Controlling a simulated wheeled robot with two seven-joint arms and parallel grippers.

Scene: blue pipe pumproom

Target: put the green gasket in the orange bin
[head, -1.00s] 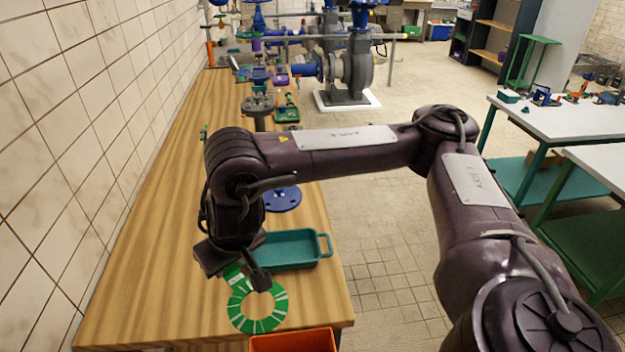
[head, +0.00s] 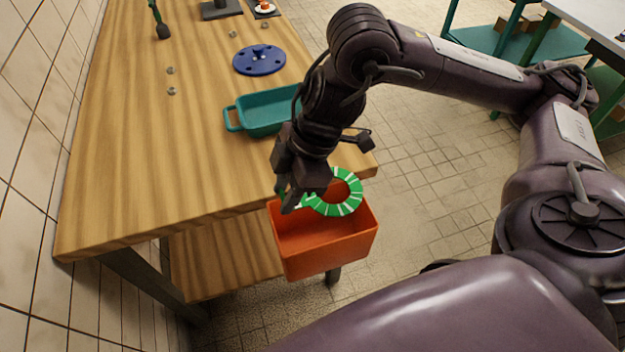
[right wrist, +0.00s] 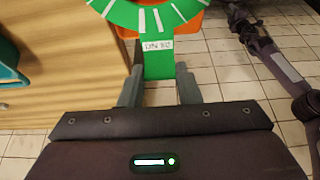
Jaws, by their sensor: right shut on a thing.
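The green gasket (head: 347,207) is a flat ring with white marks and a tab. My right gripper (head: 290,200) is shut on its tab and holds it above the orange bin (head: 325,252), near the bin's far rim. In the right wrist view the labelled tab (right wrist: 158,62) sits between the two fingers (right wrist: 158,88), with part of the ring beyond. A piece of the orange bin (right wrist: 203,4) shows behind the ring. The bin is open at the top and stands off the table's front edge; its inside looks empty where visible. My left gripper is out of view.
A teal tray (head: 262,112) lies on the wooden table (head: 150,160) behind my right gripper. A blue flanged disc (head: 259,60) and several small metal nuts (head: 171,91) lie farther back. A white-topped table (head: 590,20) stands at the far right. The tiled wall borders the left.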

